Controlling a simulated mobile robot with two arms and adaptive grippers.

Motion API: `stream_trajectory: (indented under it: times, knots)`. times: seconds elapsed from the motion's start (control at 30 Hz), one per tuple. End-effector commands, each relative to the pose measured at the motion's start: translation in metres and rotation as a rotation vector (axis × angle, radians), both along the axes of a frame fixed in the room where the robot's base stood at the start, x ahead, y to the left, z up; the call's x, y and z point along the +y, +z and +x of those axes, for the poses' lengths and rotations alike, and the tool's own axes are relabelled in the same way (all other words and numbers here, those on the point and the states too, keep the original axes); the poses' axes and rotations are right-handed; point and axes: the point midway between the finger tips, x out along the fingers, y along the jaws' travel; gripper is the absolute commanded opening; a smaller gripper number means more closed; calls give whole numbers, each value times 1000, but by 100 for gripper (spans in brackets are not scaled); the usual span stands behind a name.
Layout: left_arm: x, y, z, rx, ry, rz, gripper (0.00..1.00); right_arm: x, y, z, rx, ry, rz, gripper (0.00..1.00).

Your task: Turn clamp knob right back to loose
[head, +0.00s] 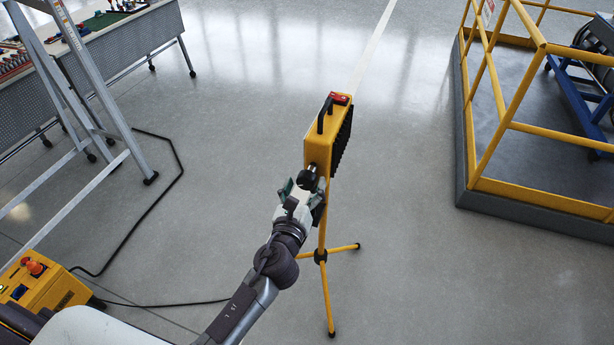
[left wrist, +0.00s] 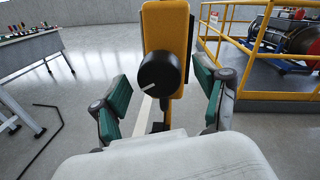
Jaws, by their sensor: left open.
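A yellow work light (head: 328,135) on a yellow tripod (head: 324,262) stands in the middle of the head view. A black round clamp knob (head: 307,177) sits low on its near side. Nothing is between the pads but the knob's space ahead. My right gripper does not show.
A yellow railed platform (head: 530,130) stands at the right. A grey ladder (head: 90,90) and tables (head: 110,50) are at the left. A yellow box with a red button (head: 42,283) is at lower left, and a black cable (head: 150,215) lies on the floor.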

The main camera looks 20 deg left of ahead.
Motion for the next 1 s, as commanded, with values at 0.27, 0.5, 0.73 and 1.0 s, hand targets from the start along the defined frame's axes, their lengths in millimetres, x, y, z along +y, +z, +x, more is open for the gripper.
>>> stream_trajectory:
  times: [0.27,0.5,0.73,1.0]
  knots:
    - [1,-1,22,1,-1,-1,74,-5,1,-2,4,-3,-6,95]
    - [1,-1,23,1,-1,-1,74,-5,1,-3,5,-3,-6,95]
    - [1,-1,22,1,-1,-1,39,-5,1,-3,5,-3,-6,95]
    - [1,-1,22,1,0,-4,14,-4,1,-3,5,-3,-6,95]
